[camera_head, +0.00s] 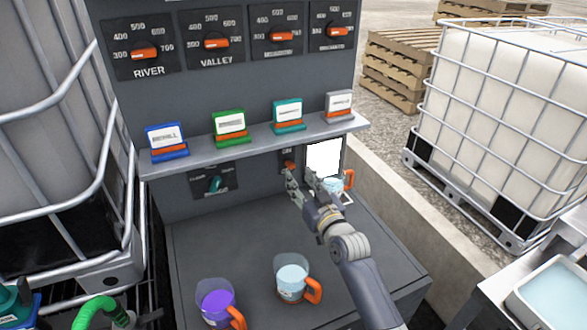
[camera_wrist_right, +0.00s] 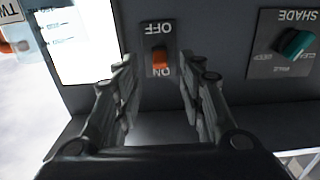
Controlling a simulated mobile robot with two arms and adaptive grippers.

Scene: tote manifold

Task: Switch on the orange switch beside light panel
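The orange switch (camera_head: 289,164) is on the grey back panel, just left of the bright white light panel (camera_head: 323,158). In the right wrist view, which is upside down, the orange switch (camera_wrist_right: 159,58) sits between the letters OFF and ON, its orange part close to ON. The light panel (camera_wrist_right: 85,45) glows white there. My right gripper (camera_head: 302,181) is in front of the switch. In the wrist view its two fingers (camera_wrist_right: 160,85) are apart with nothing between them, and the switch shows in the gap. Contact cannot be told. My left gripper is not in view.
A teal SHADE knob (camera_head: 214,184) is left of the switch. A shelf (camera_head: 255,140) with several coloured label blocks juts out above. A jug (camera_head: 334,185) stands behind my right gripper; a purple jug (camera_head: 215,300) and a pale blue jug (camera_head: 291,280) stand nearer on the bench.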

